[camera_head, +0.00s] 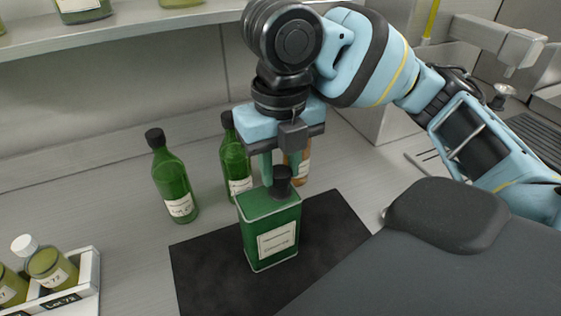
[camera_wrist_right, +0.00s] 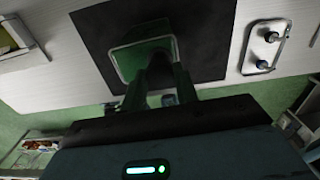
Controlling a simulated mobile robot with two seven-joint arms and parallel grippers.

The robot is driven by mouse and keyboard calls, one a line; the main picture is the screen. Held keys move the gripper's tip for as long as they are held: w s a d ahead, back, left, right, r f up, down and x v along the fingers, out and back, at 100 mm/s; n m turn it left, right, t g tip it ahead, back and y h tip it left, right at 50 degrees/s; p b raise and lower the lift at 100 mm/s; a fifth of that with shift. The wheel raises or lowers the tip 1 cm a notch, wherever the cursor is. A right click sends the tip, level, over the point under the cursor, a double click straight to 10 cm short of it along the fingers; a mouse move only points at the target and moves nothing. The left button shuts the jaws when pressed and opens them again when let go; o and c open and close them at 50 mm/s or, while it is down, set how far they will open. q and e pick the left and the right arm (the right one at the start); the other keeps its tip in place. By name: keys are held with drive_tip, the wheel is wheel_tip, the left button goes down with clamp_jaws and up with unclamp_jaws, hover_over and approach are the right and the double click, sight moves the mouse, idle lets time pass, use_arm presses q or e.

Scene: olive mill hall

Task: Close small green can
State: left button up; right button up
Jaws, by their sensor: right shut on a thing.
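The small green can (camera_head: 270,230), a rectangular tin with a pale label, stands upright on a black mat (camera_head: 335,220). It also shows in the right wrist view (camera_wrist_right: 128,60). Its black cap (camera_head: 282,183) sits at the top of the can, over the opening. I cannot tell whether it is fully seated. My right gripper (camera_head: 281,168) points down from above and is shut on the cap. In the right wrist view its two fingers (camera_wrist_right: 158,75) reach to the can's top and hide most of the cap. My left gripper is not in view.
Two green bottles (camera_head: 174,180) (camera_head: 235,160) stand behind and left of the can, and an amber bottle (camera_head: 304,168) stands close behind my gripper. A white rack (camera_head: 88,285) with jars is at lower left. A shelf (camera_head: 150,30) runs above.

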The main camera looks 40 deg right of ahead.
drive_tip(key=shift+f, duration=0.5)
idle(0.5)
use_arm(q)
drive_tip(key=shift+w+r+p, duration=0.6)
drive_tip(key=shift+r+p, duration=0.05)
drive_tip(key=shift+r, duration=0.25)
use_arm(e)
drive_tip(key=shift+f, duration=0.4)
idle(1.3)
drive_tip(key=o, duration=0.9)
drive_tip(key=shift+c, duration=1.1)
